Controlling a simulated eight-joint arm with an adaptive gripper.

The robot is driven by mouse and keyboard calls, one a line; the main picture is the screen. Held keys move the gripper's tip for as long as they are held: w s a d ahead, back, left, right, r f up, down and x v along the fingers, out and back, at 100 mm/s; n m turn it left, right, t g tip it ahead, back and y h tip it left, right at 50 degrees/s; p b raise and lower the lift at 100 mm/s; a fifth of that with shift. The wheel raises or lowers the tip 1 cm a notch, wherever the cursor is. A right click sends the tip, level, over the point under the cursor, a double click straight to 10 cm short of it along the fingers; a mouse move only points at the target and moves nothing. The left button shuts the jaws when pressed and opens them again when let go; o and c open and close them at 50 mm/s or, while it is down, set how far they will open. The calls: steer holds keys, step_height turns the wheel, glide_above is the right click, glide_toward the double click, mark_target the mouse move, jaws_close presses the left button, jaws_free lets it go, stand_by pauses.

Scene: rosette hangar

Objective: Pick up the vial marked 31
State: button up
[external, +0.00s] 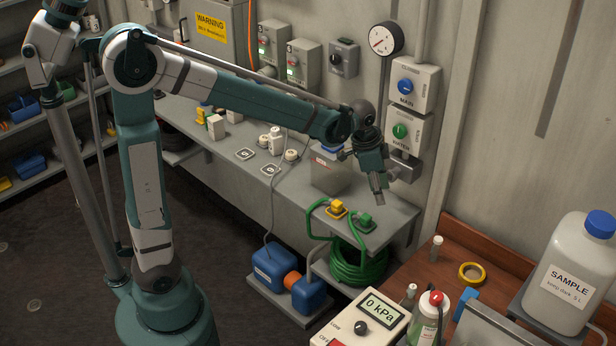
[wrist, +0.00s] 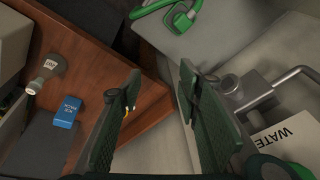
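A small pale vial (external: 437,248) stands upright on the brown wooden bench (external: 450,222) in the external view. A second small vial-like piece (external: 411,292) stands nearer, behind the gauge box. I cannot read the number 31 on either. My gripper (external: 379,196) hangs above the right end of the grey shelf, left of the bench and apart from both vials. In the wrist view my gripper (wrist: 160,95) is open, its two green fingers wide apart with nothing held between them.
Green and yellow connectors (external: 337,209) sit on the grey shelf. Wall switch boxes (external: 413,85) are close behind my wrist.

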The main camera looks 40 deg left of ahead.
steer(key=w+d+f+m+g+p, duration=0.1)
steer(key=w+d+f+m+p, duration=0.3)
steer(key=d, duration=0.6)
steer(key=m+g+p, duration=0.1)
steer(key=m+p, duration=0.1)
glide_above(436, 242)
steer(key=a, duration=0.1)
step_height(436, 242, down, 6)
steer(key=shift+s+d+f+g, duration=0.1)
steer(key=shift+d+f+g, duration=0.1)
steer(key=shift+f+g, duration=0.15)
steer(key=shift+f, duration=0.1)
steer(key=shift+d+f, duration=0.15)
steer(key=shift+f, duration=1)
steer(key=shift+f, duration=0.1)
steer(key=shift+d+f, duration=0.2)
steer(key=shift+f, duration=1.05)
steer(key=shift+d+f, duration=0.2)
steer(key=shift+f, duration=1.05)
